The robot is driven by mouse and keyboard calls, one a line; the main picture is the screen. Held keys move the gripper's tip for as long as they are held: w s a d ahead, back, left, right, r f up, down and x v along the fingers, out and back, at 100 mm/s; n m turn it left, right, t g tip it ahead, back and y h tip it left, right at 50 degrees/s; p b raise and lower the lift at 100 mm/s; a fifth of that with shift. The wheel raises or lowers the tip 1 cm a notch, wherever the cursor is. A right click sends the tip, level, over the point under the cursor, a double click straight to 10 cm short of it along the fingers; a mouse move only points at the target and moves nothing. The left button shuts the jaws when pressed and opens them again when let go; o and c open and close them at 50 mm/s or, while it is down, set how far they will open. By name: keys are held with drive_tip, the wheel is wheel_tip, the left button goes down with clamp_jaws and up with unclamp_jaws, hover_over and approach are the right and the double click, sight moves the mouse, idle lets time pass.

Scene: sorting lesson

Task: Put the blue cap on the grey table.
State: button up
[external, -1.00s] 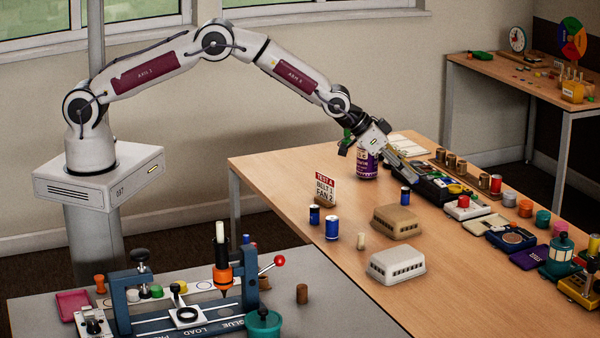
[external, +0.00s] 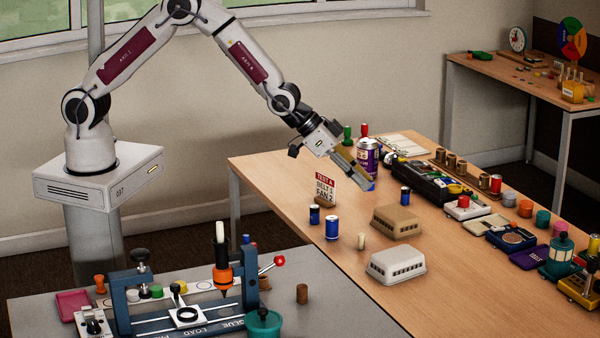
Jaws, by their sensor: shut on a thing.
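My gripper (external: 366,182) is over the far left part of the wooden table, in front of the purple can. It is shut on a small blue piece, the blue cap (external: 371,186), of which only a little shows at the fingertips. The grey table (external: 345,303) stands at the front left, nearer the camera, and my gripper is well away from it.
The purple can (external: 367,158) stands behind my gripper. A sign (external: 326,189), blue cylinders (external: 332,228) and two vented boxes (external: 397,265) stand on the wooden table (external: 450,290). A blue press fixture (external: 125,300) fills much of the grey table; its right part has free room.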

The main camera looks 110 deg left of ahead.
drive_tip(key=s+d+r+m+h, duration=0.1)
drive_tip(key=s+d, duration=0.6)
drive_tip(key=s, duration=0.3)
drive_tip(key=s+d+r+m, duration=0.1)
drive_tip(key=s+d, duration=0.6)
drive_tip(key=s, duration=0.2)
drive_tip(key=shift+s+r+h, duration=0.2)
drive_tip(key=shift+s+h, duration=0.2)
drive_tip(key=s, duration=0.1)
drive_tip(key=s+r, duration=0.1)
drive_tip(key=s, duration=0.1)
drive_tip(key=s+r, duration=0.1)
drive_tip(key=shift+s+r, duration=0.15)
drive_tip(key=shift+s, duration=0.1)
